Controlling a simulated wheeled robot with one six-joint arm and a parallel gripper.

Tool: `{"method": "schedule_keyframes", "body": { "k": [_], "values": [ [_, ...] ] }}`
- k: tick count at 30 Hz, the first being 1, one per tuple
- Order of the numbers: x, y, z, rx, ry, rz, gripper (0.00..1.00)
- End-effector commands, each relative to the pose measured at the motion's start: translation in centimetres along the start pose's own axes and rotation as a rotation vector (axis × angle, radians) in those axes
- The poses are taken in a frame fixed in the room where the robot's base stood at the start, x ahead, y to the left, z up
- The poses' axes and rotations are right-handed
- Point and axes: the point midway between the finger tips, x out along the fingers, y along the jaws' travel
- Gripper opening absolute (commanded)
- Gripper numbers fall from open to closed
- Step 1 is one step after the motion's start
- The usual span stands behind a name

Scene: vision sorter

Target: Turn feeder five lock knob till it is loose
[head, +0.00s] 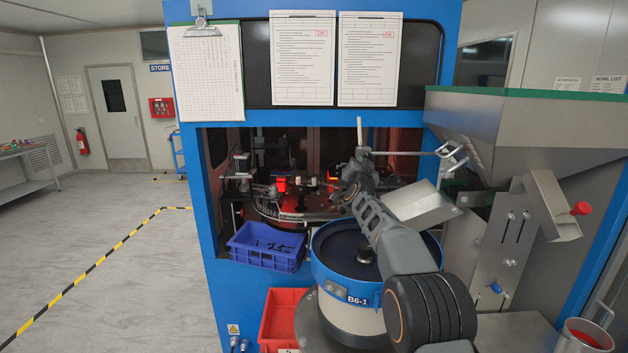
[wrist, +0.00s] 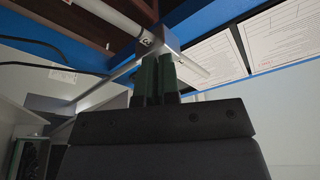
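My gripper (head: 360,160) is raised in front of the machine's opening, at the end of my arm. In the wrist view its two dark green fingers (wrist: 157,78) point up, close to each other. A metal clamp block (wrist: 156,46) with rods is right at their tips. I cannot tell whether the fingers touch or grip it. No feeder number five can be read. A red knob (head: 581,208) on the steel chute at right and a blue knob (head: 496,288) on the steel bracket are both apart from my gripper.
A blue-rimmed bowl (head: 324,279) marked B6-1 stands below my arm. A blue bin (head: 265,262) and a red bin (head: 273,318) are left of it. A steel hopper (head: 520,125) fills the right. Papers hang above on the blue frame. The floor at left is clear.

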Motion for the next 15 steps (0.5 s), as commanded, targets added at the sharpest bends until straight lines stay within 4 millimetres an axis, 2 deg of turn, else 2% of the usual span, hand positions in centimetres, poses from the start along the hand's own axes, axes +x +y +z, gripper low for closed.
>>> {"method": "schedule_keyframes", "body": {
  "k": [15],
  "values": [
    [0.14,-0.01,-1.02,-0.002,0.013,-0.003,0.00]
  ]
}}
